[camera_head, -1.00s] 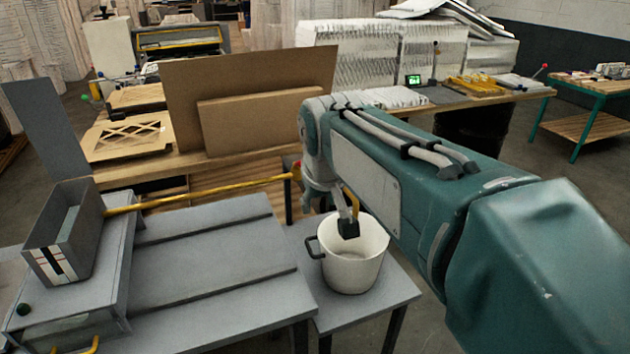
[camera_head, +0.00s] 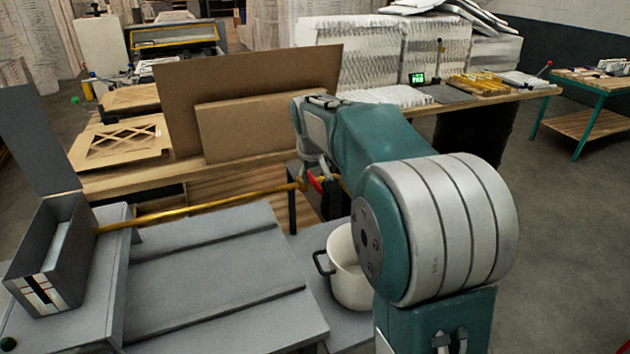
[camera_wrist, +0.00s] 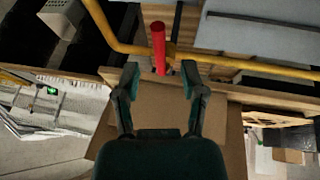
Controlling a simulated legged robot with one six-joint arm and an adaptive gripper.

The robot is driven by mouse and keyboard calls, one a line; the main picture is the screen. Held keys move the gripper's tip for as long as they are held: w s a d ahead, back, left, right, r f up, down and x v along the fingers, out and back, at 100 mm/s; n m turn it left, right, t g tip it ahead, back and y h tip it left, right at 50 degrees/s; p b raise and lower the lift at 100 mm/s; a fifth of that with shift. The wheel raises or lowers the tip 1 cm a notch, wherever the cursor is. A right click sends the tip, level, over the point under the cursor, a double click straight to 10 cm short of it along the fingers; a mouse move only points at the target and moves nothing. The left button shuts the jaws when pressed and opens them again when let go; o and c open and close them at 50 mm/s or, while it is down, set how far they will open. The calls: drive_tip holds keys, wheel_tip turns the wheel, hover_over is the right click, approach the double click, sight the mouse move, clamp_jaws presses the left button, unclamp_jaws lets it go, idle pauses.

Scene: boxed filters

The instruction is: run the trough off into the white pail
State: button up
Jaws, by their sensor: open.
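The grey open box that looks like the trough (camera_head: 72,270) sits at the left, with a striped label on its front. My gripper (camera_wrist: 160,76) is open, with no visible contact on the handle. The white pail (camera_head: 345,272) stands upright below the pipe's end, its right side hidden by my arm. Its inside is mostly hidden.
The grey bench (camera_head: 200,275) carries the trough. The pail stands on a lower grey stand (camera_head: 310,252). Behind is a wooden table with brown boards (camera_head: 250,100) leaning upright close to my arm. A long bench with filter stacks (camera_head: 365,52) stands farther back.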

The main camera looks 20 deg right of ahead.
sight(314, 183)
drive_tip(key=shift+x, duration=1.65)
clamp_jaws()
drive_tip(key=shift+a, duration=0.1)
